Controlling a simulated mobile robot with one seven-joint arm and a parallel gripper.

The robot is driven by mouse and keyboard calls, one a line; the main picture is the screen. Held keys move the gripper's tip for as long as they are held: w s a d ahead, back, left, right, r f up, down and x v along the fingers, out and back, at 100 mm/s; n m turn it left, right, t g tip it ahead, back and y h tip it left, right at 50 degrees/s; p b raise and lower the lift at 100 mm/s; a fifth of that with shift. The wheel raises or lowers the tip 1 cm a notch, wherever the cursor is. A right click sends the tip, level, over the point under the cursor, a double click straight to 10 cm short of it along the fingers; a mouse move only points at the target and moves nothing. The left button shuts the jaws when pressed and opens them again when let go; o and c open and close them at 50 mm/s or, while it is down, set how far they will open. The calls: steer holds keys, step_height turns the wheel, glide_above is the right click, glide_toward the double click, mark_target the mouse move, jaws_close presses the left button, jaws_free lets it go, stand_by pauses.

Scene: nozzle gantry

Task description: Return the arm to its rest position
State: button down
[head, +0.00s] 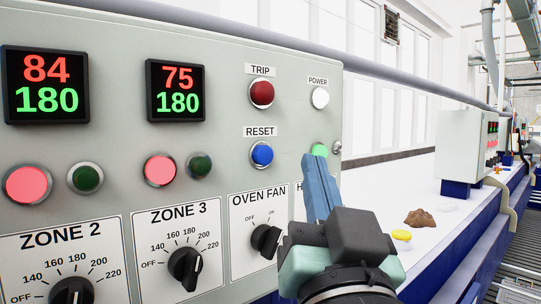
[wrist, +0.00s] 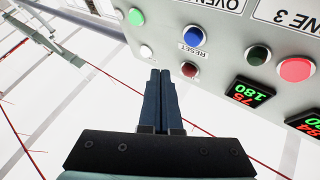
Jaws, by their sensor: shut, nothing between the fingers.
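My gripper (head: 318,180) is in front of the right end of a grey control panel (head: 225,95) in the head view. Its blue fingers are shut together with nothing between them and point up, near a green lit button (head: 319,150). I cannot tell whether they touch the panel. In the wrist view my gripper (wrist: 160,75) shows its two fingers side by side, with the panel upside down behind them and the green button (wrist: 136,17) to their upper left.
The panel carries a red TRIP button (head: 262,93), a blue RESET button (head: 262,154), a white POWER light (head: 320,98) and an OVEN FAN knob (head: 266,240). Right of it, a white surface (head: 385,185) holds a brown lump (head: 420,218) and a yellow piece (head: 401,235).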

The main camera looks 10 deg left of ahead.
stand_by(0.4)
steer(key=s+r+n+t+h+b, duration=0.1)
steer(key=s+t+b, duration=0.3)
steer(key=s, duration=0.5)
steer(key=shift+a+r+h, duration=0.4)
steer(key=shift+r+h, duration=0.15)
steer(key=shift+h, duration=0.35)
steer(key=shift+a, duration=0.1)
